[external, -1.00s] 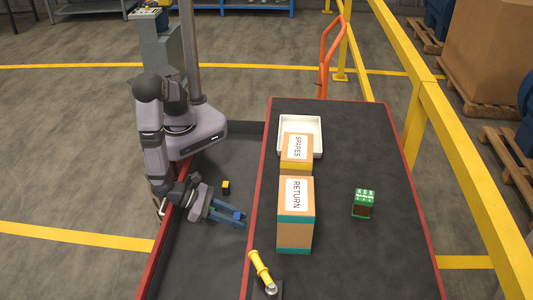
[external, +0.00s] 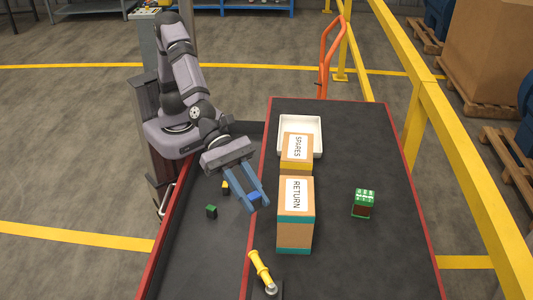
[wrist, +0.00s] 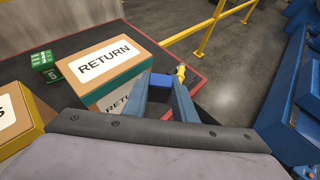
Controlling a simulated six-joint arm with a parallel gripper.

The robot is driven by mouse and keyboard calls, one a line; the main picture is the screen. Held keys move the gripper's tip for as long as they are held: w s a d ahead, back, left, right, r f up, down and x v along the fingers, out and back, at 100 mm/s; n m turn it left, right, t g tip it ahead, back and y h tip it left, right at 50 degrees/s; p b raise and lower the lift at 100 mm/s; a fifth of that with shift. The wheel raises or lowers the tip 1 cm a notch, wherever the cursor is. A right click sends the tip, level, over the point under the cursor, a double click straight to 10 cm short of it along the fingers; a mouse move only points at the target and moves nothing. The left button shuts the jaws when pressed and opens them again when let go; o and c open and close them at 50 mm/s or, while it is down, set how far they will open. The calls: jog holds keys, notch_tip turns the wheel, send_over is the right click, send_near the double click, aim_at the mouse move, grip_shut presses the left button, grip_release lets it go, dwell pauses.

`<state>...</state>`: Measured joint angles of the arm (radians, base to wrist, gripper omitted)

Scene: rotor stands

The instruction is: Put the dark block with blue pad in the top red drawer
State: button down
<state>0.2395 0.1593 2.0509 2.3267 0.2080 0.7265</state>
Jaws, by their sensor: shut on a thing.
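My gripper (external: 252,200) is shut on the block with the blue pad (external: 254,196), near the left edge of the table. In the wrist view the blue pad (wrist: 161,81) shows between the two blue fingers. The dark part of the block is mostly hidden by the fingers. I cannot make out a red drawer in either view.
Cardboard boxes marked RETURN (external: 296,229) and SPARES (external: 297,148) stand right of my gripper. A white tray (external: 315,122) lies behind them. A green box (external: 363,203) stands further right, a yellow-handled tool (external: 262,268) in front. Small green (external: 211,211) and yellow (external: 225,187) blocks lie left.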

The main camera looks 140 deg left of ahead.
jog(key=a+r, duration=0.3)
notch_tip(320, 180, up, 3)
jog(key=b, duration=0.1)
send_over(326, 171)
jog(key=shift+n+y, duration=0.4)
notch_tip(326, 171, down, 18)
jog(key=shift+r+b, duration=0.1)
jog(key=shift+b, duration=0.25)
dwell(0.3)
jog(key=c, duration=1.7)
grip_release()
jog(key=shift+c, duration=0.2)
